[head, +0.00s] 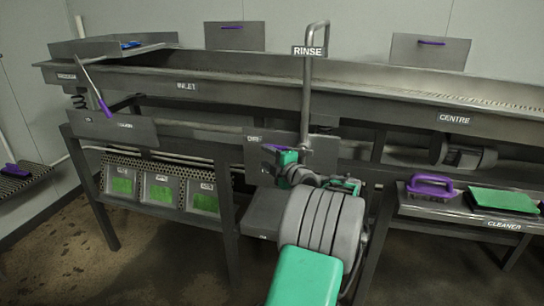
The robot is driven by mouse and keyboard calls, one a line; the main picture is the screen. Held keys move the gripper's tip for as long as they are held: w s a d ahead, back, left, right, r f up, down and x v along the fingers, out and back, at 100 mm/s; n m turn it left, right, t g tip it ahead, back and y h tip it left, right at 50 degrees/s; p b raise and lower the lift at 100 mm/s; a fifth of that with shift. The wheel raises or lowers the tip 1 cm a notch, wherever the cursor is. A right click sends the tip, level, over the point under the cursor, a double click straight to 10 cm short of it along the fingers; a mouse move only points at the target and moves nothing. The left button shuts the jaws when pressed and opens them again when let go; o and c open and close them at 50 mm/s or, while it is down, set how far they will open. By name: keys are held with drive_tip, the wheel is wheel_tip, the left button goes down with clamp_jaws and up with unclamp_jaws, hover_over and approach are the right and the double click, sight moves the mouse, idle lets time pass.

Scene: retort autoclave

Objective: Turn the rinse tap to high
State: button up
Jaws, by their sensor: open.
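The rinse pipe (306,95) stands upright at the trough, hooked at its top, with a RINSE sign (308,51). It runs down to a grey panel (322,146) whose label is too small to read surely. A small purple piece (271,148), possibly the tap's handle, shows at the panel's front, partly behind my gripper. My gripper (283,156), with green parts, is open right at this purple piece. I cannot tell whether they touch. My arm hides the area below, and the tap's setting cannot be read.
A long steel trough (225,92) crosses the view, marked INLET and CENTRE. At left, a purple-gripped lever (95,88) leans over another panel (130,128). Green-filled bins (160,188) sit below. A purple brush (430,186) and green pad (502,200) lie on the right shelf.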

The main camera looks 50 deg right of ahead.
drive_tip(key=s+d+h, duration=0.2)
drive_tip(key=s+d, duration=0.2)
drive_tip(key=p+x, duration=0.1)
drive_tip(key=x, duration=0.7)
drive_tip(key=shift+a+r+n+t+p, duration=0.25)
drive_tip(key=shift+r+n+t+p, duration=0.1)
drive_tip(key=shift+r, duration=0.15)
drive_tip(key=shift+w, duration=0.1)
clamp_jaws()
drive_tip(key=shift+a+f, duration=0.1)
